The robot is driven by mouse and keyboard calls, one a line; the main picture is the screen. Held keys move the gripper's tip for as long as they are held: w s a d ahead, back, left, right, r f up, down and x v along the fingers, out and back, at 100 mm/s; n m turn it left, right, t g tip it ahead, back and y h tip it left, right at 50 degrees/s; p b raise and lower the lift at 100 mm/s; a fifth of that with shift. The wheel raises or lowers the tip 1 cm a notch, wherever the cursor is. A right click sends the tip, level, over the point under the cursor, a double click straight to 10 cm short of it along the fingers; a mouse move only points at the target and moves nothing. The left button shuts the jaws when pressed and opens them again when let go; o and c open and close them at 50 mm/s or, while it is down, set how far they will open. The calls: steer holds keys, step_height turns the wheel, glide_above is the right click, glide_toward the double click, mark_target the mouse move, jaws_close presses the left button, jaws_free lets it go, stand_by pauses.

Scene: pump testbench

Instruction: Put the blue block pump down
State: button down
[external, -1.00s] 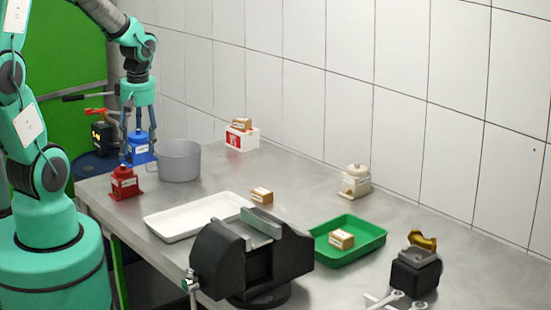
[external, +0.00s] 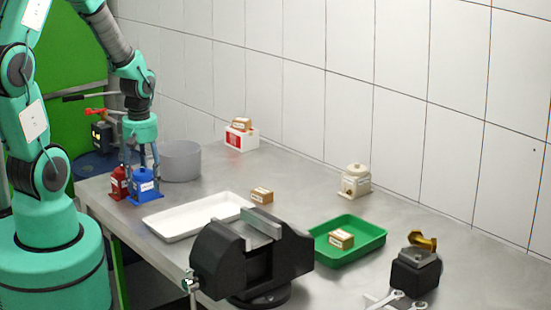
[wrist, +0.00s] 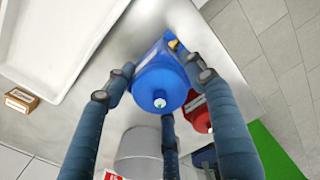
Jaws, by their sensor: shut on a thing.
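The blue block pump (external: 146,188) is at the left end of the metal table, in front of the grey bucket. It looks upright and on or just above the tabletop; I cannot tell if its base touches. My gripper (external: 143,172) is shut on it from above. In the wrist view the blue pump (wrist: 161,84) sits between the fingers of my gripper (wrist: 160,88), with its round top facing the camera. A red pump (external: 119,182) stands close behind it to the left, partly hidden by my fingers; it also shows in the wrist view (wrist: 198,112).
The grey bucket (external: 181,161) stands behind the blue pump. A white tray (external: 165,228) lies to its right, with a black vise (external: 255,262) in front. A green tray (external: 370,246) holds a small box. The table's front edge is close to the pump.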

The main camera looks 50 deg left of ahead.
mark_target(144, 189)
steer(key=shift+f, duration=0.1)
stand_by(0.3)
steer(key=shift+f, duration=1.5)
steer(key=shift+f+b, duration=0.1)
steer(key=shift+b, duration=0.25)
steer(key=c, duration=0.7)
jaws_free()
steer(key=shift+o, duration=0.2)
steer(key=shift+r+p, duration=0.55)
steer(key=shift+r, duration=1.55)
steer(key=shift+r, duration=0.1)
